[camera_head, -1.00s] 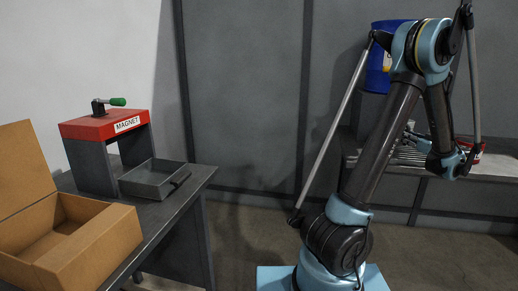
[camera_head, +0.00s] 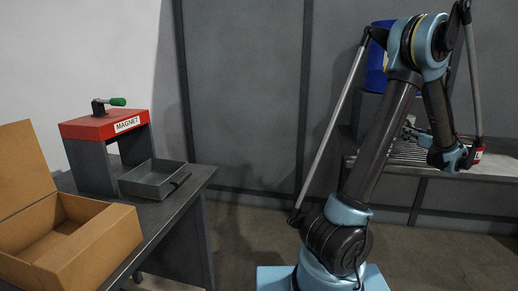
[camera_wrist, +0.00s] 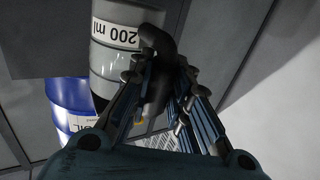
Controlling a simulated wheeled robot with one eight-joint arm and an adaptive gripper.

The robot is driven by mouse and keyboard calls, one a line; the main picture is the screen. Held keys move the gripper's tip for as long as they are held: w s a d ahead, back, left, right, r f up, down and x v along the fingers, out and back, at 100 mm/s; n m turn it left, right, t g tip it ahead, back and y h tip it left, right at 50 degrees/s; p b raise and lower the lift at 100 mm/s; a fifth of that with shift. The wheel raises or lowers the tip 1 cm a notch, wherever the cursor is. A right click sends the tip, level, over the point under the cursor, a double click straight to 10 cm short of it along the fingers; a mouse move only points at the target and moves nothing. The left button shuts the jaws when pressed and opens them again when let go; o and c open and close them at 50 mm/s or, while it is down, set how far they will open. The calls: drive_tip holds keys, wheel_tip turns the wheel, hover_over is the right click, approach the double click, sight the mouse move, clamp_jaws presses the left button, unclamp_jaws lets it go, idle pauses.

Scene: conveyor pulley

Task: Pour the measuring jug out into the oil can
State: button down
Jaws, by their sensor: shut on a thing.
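In the wrist view, my gripper (camera_wrist: 165,80) is shut on the black handle of the grey measuring jug (camera_wrist: 108,62). The jug has a white band marked "200 ml". Its contents and how far it tilts cannot be told. A blue drum (camera_wrist: 68,100) with a partly hidden label that seems to read "OIL" shows below and left of the jug in that view. The drum (camera_head: 377,70) also shows in the head view at the back right, partly behind my arm. My gripper and the jug are not clearly visible in the head view.
A slatted grey bench (camera_head: 495,167) runs along the back right, with a small red object (camera_head: 478,154) by my arm. At left, a table holds an open cardboard box (camera_head: 95,250), a red-topped magnet stand (camera_head: 105,125) and a grey tray (camera_head: 152,180). The middle floor is clear.

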drive_tip(key=shift+r, duration=1.95)
